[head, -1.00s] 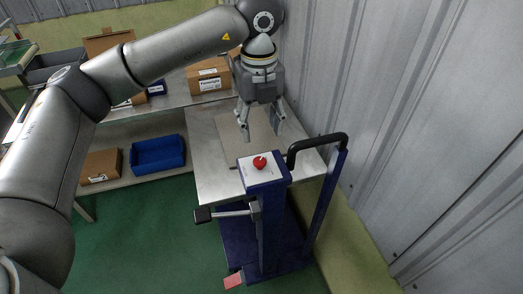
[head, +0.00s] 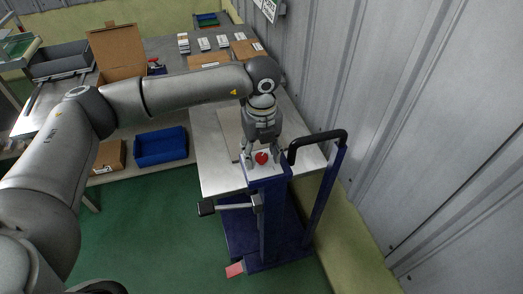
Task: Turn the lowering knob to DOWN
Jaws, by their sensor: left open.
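The red lowering knob (head: 261,157) sits on the white plate on top of the blue post (head: 270,215) of a wheeled lifter. Its pointer direction and labels are too small to read. My left gripper (head: 261,155) points down from above, open, with its fingers on either side of the knob or just behind it. I cannot tell whether the fingers touch the knob. My right gripper is not in view.
A black handle (head: 318,141) arches close to the right of the post, and a grey wall (head: 410,120) stands beyond it. A metal table (head: 213,150) lies behind. A blue bin (head: 161,146) and boxes are at left. Green floor is open in front.

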